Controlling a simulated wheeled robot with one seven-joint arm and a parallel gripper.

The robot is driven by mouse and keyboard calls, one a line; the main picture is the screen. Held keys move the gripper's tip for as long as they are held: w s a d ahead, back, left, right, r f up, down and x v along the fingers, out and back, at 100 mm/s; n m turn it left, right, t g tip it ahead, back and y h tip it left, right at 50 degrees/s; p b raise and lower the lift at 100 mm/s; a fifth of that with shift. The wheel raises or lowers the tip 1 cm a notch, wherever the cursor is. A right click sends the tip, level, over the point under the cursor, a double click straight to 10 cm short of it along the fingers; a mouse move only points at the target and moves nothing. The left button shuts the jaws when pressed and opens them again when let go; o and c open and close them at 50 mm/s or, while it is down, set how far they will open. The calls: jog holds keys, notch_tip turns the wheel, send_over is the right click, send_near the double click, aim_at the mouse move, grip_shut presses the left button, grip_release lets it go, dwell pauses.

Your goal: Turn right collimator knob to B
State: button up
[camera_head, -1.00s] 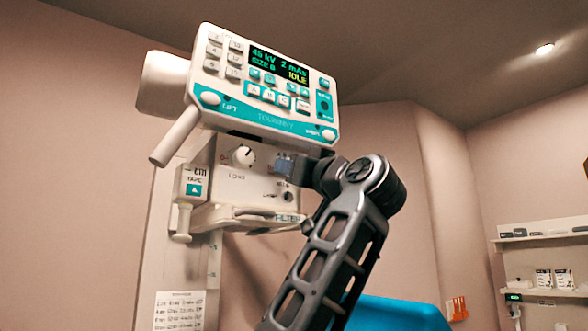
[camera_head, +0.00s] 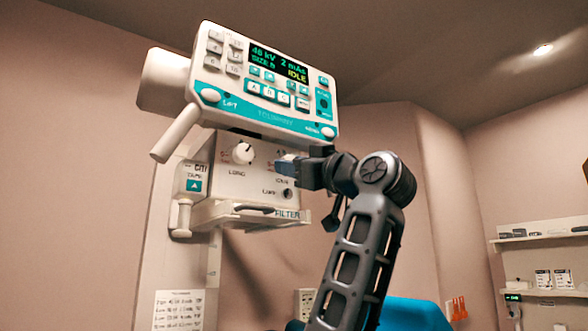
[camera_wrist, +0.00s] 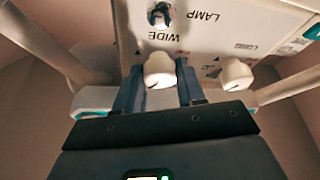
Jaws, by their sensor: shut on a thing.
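The collimator box (camera_head: 225,175) hangs below the control console in the head view. Its right knob is hidden there behind my gripper (camera_head: 287,167). In the wrist view the right knob (camera_wrist: 160,68), white and round, sits between the two blue fingers of my gripper (camera_wrist: 158,80), which is shut on it. A dark mark shows on the knob's lower left edge in that view. The left knob (camera_head: 243,153), above the word LONG, stands free and also shows in the wrist view (camera_wrist: 236,74).
The console (camera_head: 265,85) with its lit screen is close above my gripper. A lamp switch (camera_head: 287,193) is below the right knob, and a filter tray (camera_head: 250,214) juts out under the box. A shelf (camera_head: 540,240) stands far right.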

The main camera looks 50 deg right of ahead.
jog(key=shift+d+r+n+g+y, duration=0.1)
jog(key=shift+n+g+y, duration=0.15)
jog(key=shift+n+y, duration=0.8)
jog(key=shift+d+f+n+g+y, duration=0.1)
jog(key=shift+n+g+y, duration=0.1)
jog(key=shift+n, duration=1.7)
jog(key=shift+r+n+g+y, duration=0.1)
jog(key=shift+n+g+y, duration=0.15)
jog(key=shift+n+y, duration=0.8)
jog(key=shift+n+h, duration=0.3)
jog(key=shift+n, duration=0.3)
jog(key=o, duration=1)
jog(key=shift+o, duration=0.2)
jog(key=shift+s, duration=0.1)
jog(key=b+v, duration=0.2)
jog(key=v, duration=0.5)
jog(key=shift+s, duration=0.35)
